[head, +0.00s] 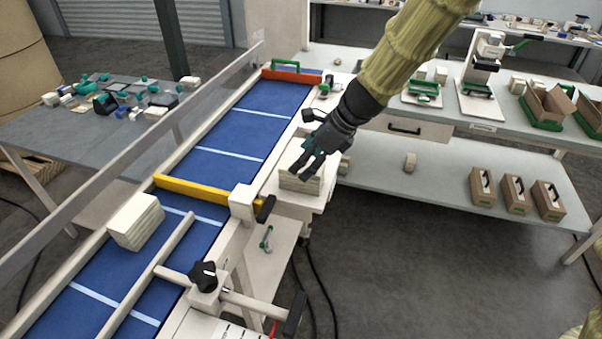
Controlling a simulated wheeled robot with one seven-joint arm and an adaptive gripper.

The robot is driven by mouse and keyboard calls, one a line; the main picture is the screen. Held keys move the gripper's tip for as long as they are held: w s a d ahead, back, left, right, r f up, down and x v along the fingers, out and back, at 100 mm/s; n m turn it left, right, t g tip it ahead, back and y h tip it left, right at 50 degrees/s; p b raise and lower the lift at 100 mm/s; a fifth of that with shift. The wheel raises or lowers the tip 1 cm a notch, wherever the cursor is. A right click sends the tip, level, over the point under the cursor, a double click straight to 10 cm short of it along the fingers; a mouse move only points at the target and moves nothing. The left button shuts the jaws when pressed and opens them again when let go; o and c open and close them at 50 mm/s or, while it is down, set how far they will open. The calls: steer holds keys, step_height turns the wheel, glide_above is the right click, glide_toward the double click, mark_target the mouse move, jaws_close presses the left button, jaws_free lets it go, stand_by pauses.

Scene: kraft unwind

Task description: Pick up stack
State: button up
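A pale layered stack (301,183) sits on a small white side shelf at the right edge of the blue conveyor. My gripper (308,165), black with a green spot, reaches down from the upper right, with its fingertips at the top of this stack. I cannot tell whether the fingers touch it or how far apart they are. A second, similar stack (136,221) stands on the conveyor's lower left part, apart from my gripper.
The blue conveyor (232,130) has a yellow bar (205,190) across it and a red bar (291,76) at its far end. A black knob (203,274) stands near the front. Cardboard boxes (515,194) stand on the lower shelf at right. Open floor lies at the lower right.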

steer(key=shift+w+a+f, duration=0.2)
steer(key=shift+a+f, duration=0.1)
steer(key=shift+f, duration=0.3)
steer(key=shift+s+a+f+p, duration=0.15)
steer(key=shift+a+f+p, duration=0.15)
steer(key=shift+f, duration=0.1)
steer(key=shift+p+x, duration=0.5)
steer(key=shift+x, duration=1.7)
steer(key=shift+d+f, duration=0.1)
steer(key=shift+d, duration=0.05)
steer(key=c, duration=1.1)
